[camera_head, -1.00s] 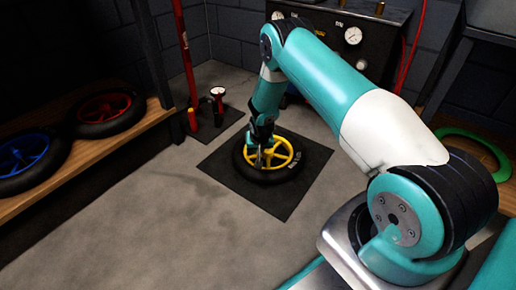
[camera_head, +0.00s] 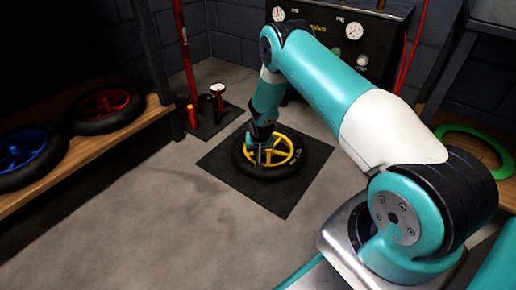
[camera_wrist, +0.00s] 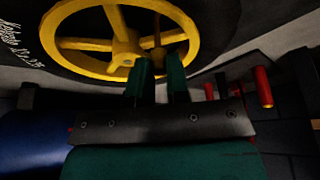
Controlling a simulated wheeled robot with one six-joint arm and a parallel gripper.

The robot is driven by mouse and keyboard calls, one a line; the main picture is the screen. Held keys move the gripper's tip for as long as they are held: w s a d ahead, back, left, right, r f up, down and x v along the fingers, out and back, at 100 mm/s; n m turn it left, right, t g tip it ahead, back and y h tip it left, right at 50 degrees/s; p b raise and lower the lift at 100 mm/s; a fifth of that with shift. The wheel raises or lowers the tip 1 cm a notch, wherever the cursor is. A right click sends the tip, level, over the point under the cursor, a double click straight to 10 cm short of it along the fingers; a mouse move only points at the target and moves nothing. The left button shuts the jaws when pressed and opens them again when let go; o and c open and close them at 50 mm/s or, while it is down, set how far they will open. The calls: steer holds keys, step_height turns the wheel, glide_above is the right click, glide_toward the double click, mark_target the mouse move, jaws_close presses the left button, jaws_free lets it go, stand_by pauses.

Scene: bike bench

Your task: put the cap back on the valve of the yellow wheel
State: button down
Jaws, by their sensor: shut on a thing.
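The yellow wheel (camera_head: 283,143), with a black tyre, lies flat on a dark mat (camera_head: 312,172) on the floor. Its yellow rim, spokes and hub (camera_wrist: 125,50) fill the top of the wrist view. My gripper (camera_head: 264,160) is over the left part of the wheel, pointing down. In the wrist view its two green fingers (camera_wrist: 160,65) stand close together beside the hub, near the rim. It is shut on the cap, but the cap is too small and dark to make out between the fingertips. I cannot make out the valve for certain either.
A wooden bench (camera_head: 90,152) at the left holds a red wheel (camera_head: 105,104) and a blue wheel (camera_head: 18,156). A red pump stand (camera_head: 184,55) and a gauge (camera_head: 217,88) stand behind the mat. A gauge panel (camera_head: 345,30) is at the back. The left floor is clear.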

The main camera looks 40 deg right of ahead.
steer(key=c, duration=1)
jaws_free()
